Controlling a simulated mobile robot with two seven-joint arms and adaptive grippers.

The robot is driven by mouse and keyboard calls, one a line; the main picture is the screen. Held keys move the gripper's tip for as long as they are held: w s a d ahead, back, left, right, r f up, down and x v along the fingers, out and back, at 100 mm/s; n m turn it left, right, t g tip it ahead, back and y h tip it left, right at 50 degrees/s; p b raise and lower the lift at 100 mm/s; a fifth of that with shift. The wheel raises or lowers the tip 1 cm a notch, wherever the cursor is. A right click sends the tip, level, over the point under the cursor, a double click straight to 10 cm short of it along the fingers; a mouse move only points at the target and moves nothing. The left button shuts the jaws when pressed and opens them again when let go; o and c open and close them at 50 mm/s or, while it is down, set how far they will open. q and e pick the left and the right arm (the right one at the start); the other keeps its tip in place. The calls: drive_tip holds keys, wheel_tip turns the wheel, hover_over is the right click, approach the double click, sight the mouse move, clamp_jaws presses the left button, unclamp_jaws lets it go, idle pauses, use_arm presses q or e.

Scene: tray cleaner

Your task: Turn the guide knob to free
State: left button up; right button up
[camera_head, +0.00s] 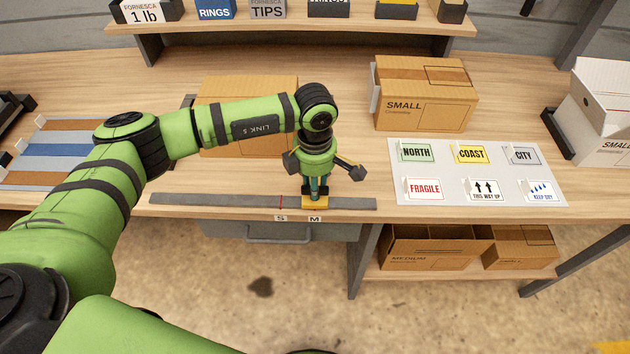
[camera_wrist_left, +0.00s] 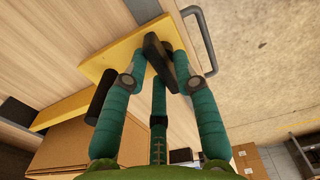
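The yellow guide block (camera_head: 315,202) sits on the grey rail (camera_head: 215,200) at the table's front edge, by the M label (camera_head: 314,219). In the left wrist view, the yellow plate (camera_wrist_left: 105,66) carries a dark, bar-shaped guide knob (camera_wrist_left: 158,58), lying at a slant. My left gripper (camera_head: 316,188) points down over the guide block. In the wrist view its teal fingers close in around the knob from both sides and appear to touch it. The fingertips partly hide the knob. My right gripper is out of view.
The S label (camera_head: 280,219) and a red mark (camera_head: 281,202) are left of the block. A carton (camera_head: 250,92) stands behind my arm, and a SMALL carton (camera_head: 425,112) stands back right. A label sheet (camera_head: 552,190) lies right. A drawer handle (camera_head: 280,240) is below the edge.

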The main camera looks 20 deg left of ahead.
use_arm(q)
clamp_jaws()
drive_tip(key=n+b, duration=0.3)
drive_tip(key=shift+f, duration=0.15)
drive_tip(key=n+b, duration=0.3)
drive_tip(key=n, duration=0.2)
drive_tip(key=shift+a+n+b, duration=0.1)
drive_tip(key=shift+n+b, duration=0.2)
drive_tip(key=shift+b, duration=0.1)
drive_tip(key=n+b, duration=0.2)
drive_tip(key=n, duration=0.2)
drive_tip(key=shift+s+n+b, duration=0.1)
drive_tip(key=shift+n+b, duration=0.2)
drive_tip(key=n+b, duration=0.1)
drive_tip(key=n, duration=0.1)
drive_tip(key=n+b, duration=0.1)
drive_tip(key=n, duration=0.1)
drive_tip(key=shift+s+r+n, duration=0.1)
drive_tip(key=shift+r+n, duration=0.1)
drive_tip(key=shift+n, duration=0.1)
